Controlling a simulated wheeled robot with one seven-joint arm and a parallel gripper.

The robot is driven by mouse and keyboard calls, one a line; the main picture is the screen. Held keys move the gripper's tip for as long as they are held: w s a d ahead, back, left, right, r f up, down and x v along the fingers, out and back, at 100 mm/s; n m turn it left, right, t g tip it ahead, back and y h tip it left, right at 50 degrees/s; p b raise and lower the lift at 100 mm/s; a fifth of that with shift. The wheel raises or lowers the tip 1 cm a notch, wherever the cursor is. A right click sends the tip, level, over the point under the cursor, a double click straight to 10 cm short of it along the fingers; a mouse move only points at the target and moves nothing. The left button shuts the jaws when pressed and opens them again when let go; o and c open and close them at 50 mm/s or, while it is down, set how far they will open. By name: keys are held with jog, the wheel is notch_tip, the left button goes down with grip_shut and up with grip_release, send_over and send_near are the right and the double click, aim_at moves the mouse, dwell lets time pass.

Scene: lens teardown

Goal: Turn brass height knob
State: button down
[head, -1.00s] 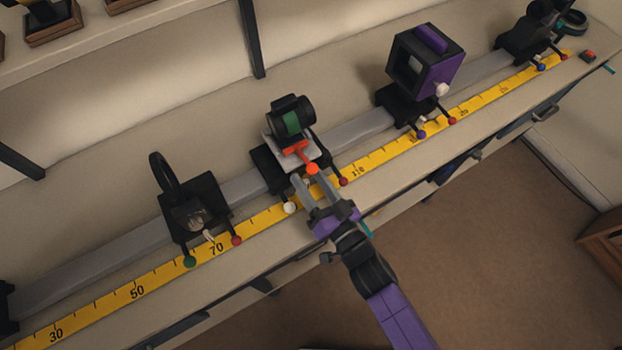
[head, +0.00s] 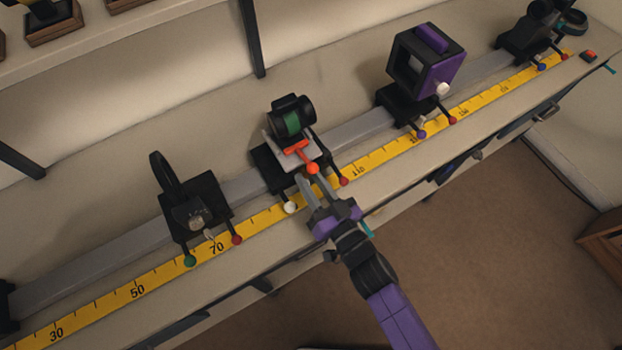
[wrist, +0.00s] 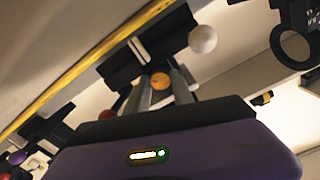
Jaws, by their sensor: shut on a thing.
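A small orange-brass knob (wrist: 160,81) sits between my two grey fingers in the wrist view. In the head view the orange ball (head: 312,168) at my fingertips appears to be this knob. It is at the front of the middle carriage (head: 270,166), which carries a black and green lens part (head: 291,118) on a pale plate with an orange-red piece. My gripper (head: 309,178) reaches in from the front of the bench and is shut on the knob. The contact is partly hidden by the fingers.
A white ball knob (head: 290,207) and a red ball knob (head: 344,181) flank my fingers closely. A ring-holder carriage (head: 196,210) stands left on the rail, a purple-and-black box (head: 428,62) right. A yellow scale (head: 138,291) runs along the front.

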jog(key=n, duration=0.5)
jog(key=shift+n, duration=0.4)
dwell(0.4)
jog(key=c, duration=1.1)
grip_release()
jog(key=shift+s+d+f, duration=0.1)
jog(key=shift+s+d, duration=0.25)
jog(key=shift+d, duration=0.05)
jog(key=b+v, duration=0.1)
jog(key=v, duration=0.6)
jog(key=shift+a, duration=0.1)
